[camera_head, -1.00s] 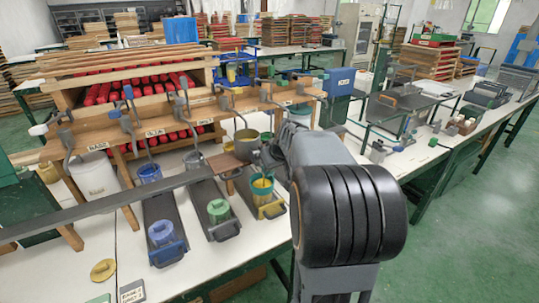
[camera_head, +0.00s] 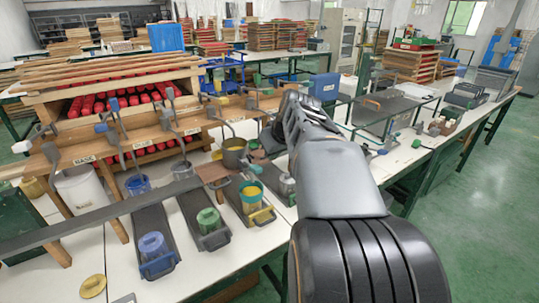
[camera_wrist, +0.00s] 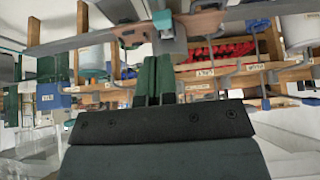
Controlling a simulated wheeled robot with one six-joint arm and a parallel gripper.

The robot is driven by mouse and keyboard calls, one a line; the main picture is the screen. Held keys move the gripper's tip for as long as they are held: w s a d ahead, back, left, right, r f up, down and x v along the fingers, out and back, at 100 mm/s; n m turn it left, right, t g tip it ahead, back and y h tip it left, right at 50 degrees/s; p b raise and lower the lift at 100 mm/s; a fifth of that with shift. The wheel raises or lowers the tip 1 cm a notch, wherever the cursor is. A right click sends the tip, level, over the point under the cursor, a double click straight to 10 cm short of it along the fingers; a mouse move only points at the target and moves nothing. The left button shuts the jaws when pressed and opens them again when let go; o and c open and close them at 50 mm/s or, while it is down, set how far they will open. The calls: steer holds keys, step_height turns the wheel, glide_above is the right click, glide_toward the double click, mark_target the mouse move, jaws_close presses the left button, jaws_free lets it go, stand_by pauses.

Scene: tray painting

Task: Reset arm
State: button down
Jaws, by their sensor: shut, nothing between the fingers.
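My arm (camera_head: 335,175) reaches up from the bottom right of the head view and stretches away over the white table. My gripper's fingers cannot be made out in the head view. In the wrist view my gripper (camera_wrist: 153,62) shows as two dark green fingers side by side, shut and empty. Behind the fingertips are a wooden rack with labels (camera_wrist: 205,73) and red rollers (camera_wrist: 215,50). I see no contact between the fingers and any of these, though the distance is hard to judge.
A white bucket (camera_head: 80,190) stands at left. Green floor (camera_head: 480,220) at right is clear.

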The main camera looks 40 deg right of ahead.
stand_by(0.6)
steer(key=s+a+f+m+g+p, duration=0.1)
steer(key=s+a+f+m+g, duration=0.1)
steer(key=s+a+f+m, duration=0.3)
steer(key=s+a+f+n+p, duration=0.1)
steer(key=s+a+n+p, duration=0.1)
steer(key=a, duration=0.5)
steer(key=s+a+f+n+p, duration=0.2)
steer(key=s+a+n+p, duration=0.1)
steer(key=a, duration=0.4)
steer(key=shift+s+n+g, duration=0.4)
steer(key=shift+s, duration=0.15)
